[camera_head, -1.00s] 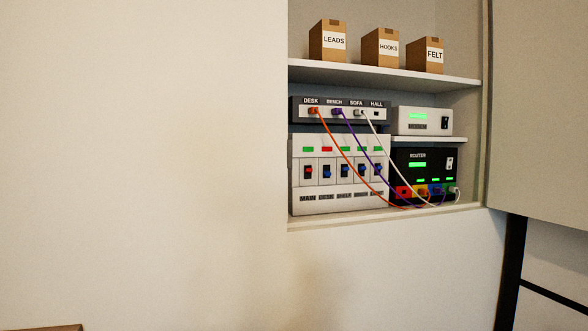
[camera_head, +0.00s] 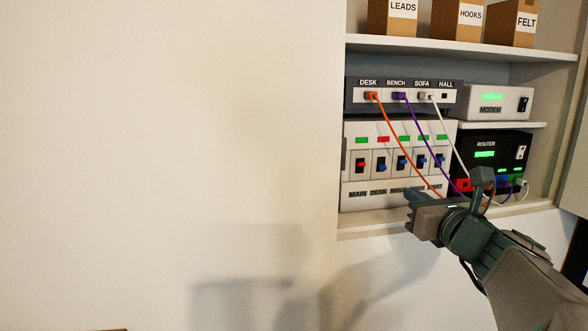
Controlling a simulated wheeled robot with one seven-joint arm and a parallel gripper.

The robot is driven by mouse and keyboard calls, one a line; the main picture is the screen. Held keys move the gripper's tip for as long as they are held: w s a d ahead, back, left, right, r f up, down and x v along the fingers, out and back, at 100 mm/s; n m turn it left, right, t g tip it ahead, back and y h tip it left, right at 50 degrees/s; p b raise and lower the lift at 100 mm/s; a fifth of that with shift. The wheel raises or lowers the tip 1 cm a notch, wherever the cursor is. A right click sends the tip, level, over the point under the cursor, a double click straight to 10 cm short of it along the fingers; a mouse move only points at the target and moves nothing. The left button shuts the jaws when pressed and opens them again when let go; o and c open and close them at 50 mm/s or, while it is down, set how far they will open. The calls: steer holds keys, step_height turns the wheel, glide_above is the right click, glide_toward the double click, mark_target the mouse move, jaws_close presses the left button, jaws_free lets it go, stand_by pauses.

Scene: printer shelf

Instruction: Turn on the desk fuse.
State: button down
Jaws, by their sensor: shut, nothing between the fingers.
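The white fuse box (camera_head: 349,187) stands on the lower shelf with a row of switches. The desk fuse (camera_head: 381,164) is second from the left, above the DESK label. Its indicator light is red, while the other lights in the row are green. Its blue lever seems to sit lower than its neighbours' levers. My gripper (camera_head: 410,197) is shut and empty. It is in front of the box's lower right part, below and to the right of the desk fuse, and hides part of the labels there. I cannot tell whether it touches the box.
An orange cable (camera_head: 391,124), a purple cable (camera_head: 421,139) and a white cable (camera_head: 449,137) hang from the grey patch panel (camera_head: 358,95) across the box's right side. The modem (camera_head: 490,102) and router (camera_head: 486,143) stand on the right. Wall left of the cabinet is clear.

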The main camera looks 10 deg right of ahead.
mark_target(381, 174)
steer(key=shift+a, duration=0.2)
steer(key=w+p, duration=0.2)
steer(key=w, duration=0.8)
steer(key=shift+a, duration=0.2)
steer(key=shift+d, duration=0.15)
steer(key=shift+a, duration=0.2)
